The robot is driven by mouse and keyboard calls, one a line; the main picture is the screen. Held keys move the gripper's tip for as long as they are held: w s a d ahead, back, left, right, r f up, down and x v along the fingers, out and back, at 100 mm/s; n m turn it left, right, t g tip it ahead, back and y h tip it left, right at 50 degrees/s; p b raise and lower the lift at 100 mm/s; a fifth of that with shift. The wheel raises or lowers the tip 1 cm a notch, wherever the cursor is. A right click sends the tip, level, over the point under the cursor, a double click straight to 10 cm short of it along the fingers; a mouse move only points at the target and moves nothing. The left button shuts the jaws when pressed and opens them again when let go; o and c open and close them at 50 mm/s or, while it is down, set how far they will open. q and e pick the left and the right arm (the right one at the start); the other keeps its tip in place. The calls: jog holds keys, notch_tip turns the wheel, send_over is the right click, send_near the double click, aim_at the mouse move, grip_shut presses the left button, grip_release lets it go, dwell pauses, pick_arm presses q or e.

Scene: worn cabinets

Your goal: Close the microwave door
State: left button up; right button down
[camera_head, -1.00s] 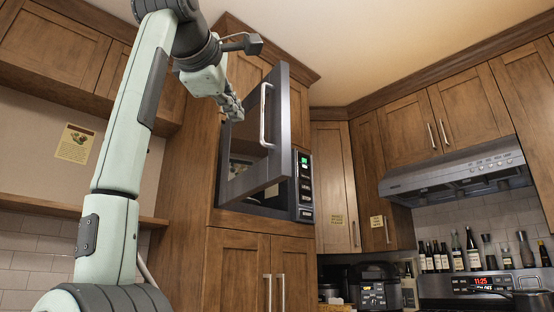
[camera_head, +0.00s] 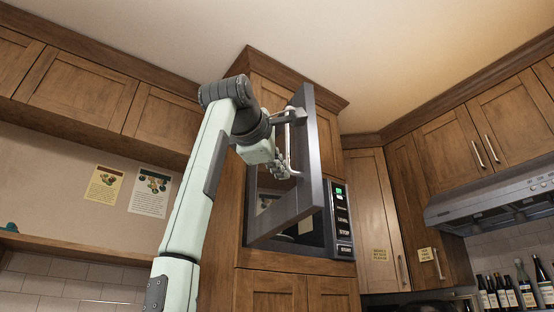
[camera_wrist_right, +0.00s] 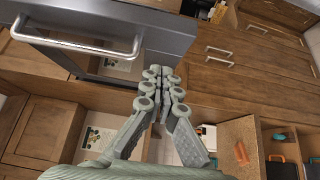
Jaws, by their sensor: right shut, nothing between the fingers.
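The microwave (camera_head: 340,222) is set in a tall wooden cabinet, and its dark door (camera_head: 316,150) stands open, swung out from the body. The door has a long metal bar handle (camera_head: 289,145). My right gripper (camera_head: 284,170) is up beside the door, close to the handle in the head view; I cannot tell whether it touches. In the right wrist view the door (camera_wrist_right: 150,30) and its handle (camera_wrist_right: 85,48) lie up and to the left of my right gripper (camera_wrist_right: 165,82). Its fingers are together and hold nothing. My left gripper is not in view.
A range hood (camera_head: 495,200) and upper cabinets (camera_head: 440,150) stand to the right, with several bottles (camera_head: 515,290) below. A wooden shelf (camera_head: 75,247) and two posted papers (camera_head: 150,192) are on the left wall. Cabinet doors (camera_head: 270,290) lie below the microwave.

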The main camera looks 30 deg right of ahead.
aim_at(307, 187)
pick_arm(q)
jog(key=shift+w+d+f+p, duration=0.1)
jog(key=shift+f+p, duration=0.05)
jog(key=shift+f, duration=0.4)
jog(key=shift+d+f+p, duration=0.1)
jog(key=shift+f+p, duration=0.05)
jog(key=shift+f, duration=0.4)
pick_arm(e)
jog(key=shift+w+d, duration=0.35)
jog(key=shift+d, duration=0.85)
jog(key=shift+w+d, duration=0.4)
jog(key=shift+d, duration=0.8)
jog(key=shift+w+d, duration=0.35)
jog(key=shift+d, duration=0.85)
